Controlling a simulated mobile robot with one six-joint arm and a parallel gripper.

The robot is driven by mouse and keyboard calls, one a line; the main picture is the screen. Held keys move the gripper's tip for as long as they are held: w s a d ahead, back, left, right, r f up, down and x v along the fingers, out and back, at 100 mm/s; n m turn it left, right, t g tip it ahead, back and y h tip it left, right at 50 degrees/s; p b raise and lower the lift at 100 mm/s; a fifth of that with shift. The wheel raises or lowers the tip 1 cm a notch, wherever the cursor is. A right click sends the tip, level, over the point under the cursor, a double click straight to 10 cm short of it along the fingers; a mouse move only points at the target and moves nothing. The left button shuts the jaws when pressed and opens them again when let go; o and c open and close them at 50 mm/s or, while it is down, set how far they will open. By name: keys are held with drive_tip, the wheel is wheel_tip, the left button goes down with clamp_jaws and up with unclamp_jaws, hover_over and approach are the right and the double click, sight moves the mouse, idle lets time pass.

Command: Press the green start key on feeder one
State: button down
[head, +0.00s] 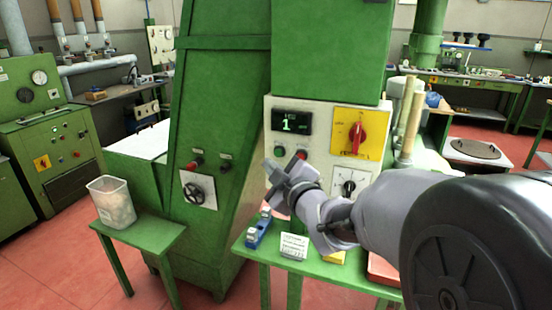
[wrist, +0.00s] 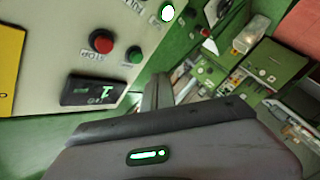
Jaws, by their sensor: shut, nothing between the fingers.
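The feeder control panel (head: 318,120) is cream, with a lit display (head: 291,122) reading 1. A green key (head: 279,151) sits below the display, left of a red stop key (head: 301,154). In the wrist view the panel is turned; the green key (wrist: 134,54) lies beside the red stop key (wrist: 101,41), with the display (wrist: 93,92) below them. My gripper (head: 273,172) is shut and empty, just below the green key in the head view. Its fingers (wrist: 165,90) show apart from the key in the wrist view; contact cannot be seen.
A yellow plate with a red rotary switch (head: 358,134) and a dial (head: 348,187) are on the panel's right. A green bench (head: 310,268) below holds a blue object (head: 258,232) and a white card (head: 293,246). A clear bin (head: 112,202) stands left.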

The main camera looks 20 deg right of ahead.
drive_tip(key=shift+s+a+b, duration=0.45)
drive_tip(key=shift+s+a, duration=0.25)
drive_tip(key=shift+s, duration=0.3)
drive_tip(key=s+d+f+m+g+h, duration=0.2)
drive_tip(key=s+m+g, duration=0.1)
drive_tip(key=s+m, duration=0.3)
drive_tip(key=s+d+f+m+g+h, duration=0.1)
drive_tip(key=s+f+m+g+h, duration=0.2)
drive_tip(key=s, duration=0.4)
drive_tip(key=s+a+f+m+g+y, duration=0.2)
drive_tip(key=s+a+f+m, duration=0.1)
drive_tip(key=s, duration=0.6)
drive_tip(key=s+a+f+m+g+y, duration=0.2)
drive_tip(key=s+a+f+m+g, duration=0.1)
drive_tip(key=s, duration=0.6)
drive_tip(key=shift+a+m, duration=0.25)
drive_tip(key=shift+m, duration=0.35)
